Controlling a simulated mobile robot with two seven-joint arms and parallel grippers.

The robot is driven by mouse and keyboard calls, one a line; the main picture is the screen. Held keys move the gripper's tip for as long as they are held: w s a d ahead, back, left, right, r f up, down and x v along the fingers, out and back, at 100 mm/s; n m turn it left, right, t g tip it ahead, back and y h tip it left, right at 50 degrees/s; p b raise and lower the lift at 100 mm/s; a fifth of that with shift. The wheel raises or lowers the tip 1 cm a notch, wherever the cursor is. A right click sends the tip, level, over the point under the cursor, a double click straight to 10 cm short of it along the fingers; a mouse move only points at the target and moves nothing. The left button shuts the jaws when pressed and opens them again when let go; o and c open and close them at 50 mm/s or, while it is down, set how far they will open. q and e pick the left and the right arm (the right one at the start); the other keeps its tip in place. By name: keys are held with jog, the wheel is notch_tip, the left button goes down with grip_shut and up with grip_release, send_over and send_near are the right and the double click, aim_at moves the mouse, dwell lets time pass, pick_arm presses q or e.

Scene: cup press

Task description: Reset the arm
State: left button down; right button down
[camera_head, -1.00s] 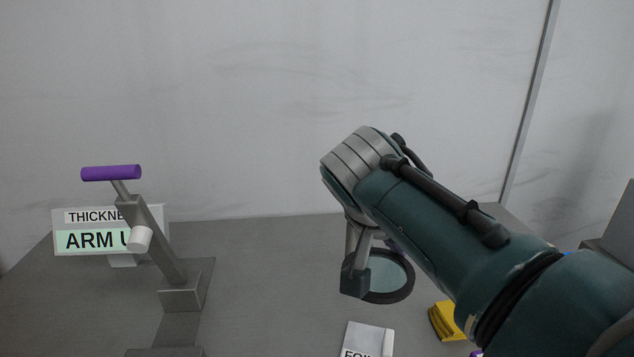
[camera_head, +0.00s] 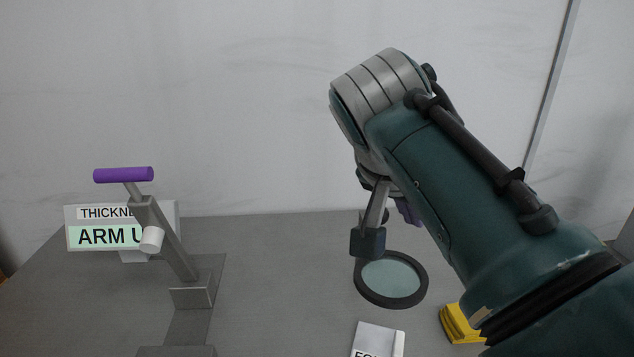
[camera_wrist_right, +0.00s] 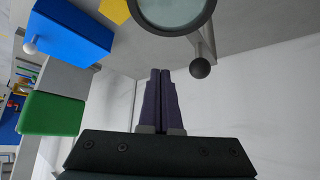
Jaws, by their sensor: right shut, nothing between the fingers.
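A grey lever arm (camera_head: 168,240) leans up and left from a bracket (camera_head: 195,290) at the left of the table in the head view. It has a purple handle (camera_head: 123,175) on top and a white cylinder on its side. A sign behind it (camera_head: 85,235) is partly hidden and reads "ARM U…". My right gripper (camera_head: 408,211) is mostly hidden behind my right arm, far to the right of the lever. In the right wrist view its purple fingers (camera_wrist_right: 161,85) are together and empty. My left gripper is not in view.
A dark-rimmed round disc (camera_head: 391,279) lies below my right wrist; it also shows in the wrist view (camera_wrist_right: 176,12). A white labelled box (camera_head: 377,340) and a yellow item (camera_head: 459,325) are nearby. The wrist view shows a blue box (camera_wrist_right: 70,32) and a green block (camera_wrist_right: 51,114).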

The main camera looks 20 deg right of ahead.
aim_at(421, 284)
jog(key=shift+v, duration=0.9)
jog(key=shift+w, duration=0.1)
jog(key=shift+n+y, duration=0.4)
jog(key=shift+n, duration=0.4)
jog(key=s+f, duration=0.3)
jog(key=s, duration=0.1)
jog(key=shift+d+f, duration=0.2)
jog(key=shift+d, duration=0.15)
jog(key=s+a+f+n+y+p, duration=0.1)
jog(key=s+a+n+y, duration=0.25)
jog(key=s+n, duration=0.45)
jog(key=s+a+n+y+p, duration=0.1)
jog(key=s+a+n+y, duration=0.25)
jog(key=s, duration=0.95)
notch_tip(421, 284, up, 35)
jog(key=h+p, duration=0.1)
jog(key=p, duration=3.4)
jog(key=shift+w+g, duration=0.3)
jog(key=shift+w, duration=0.1)
jog(key=shift+a, duration=0.1)
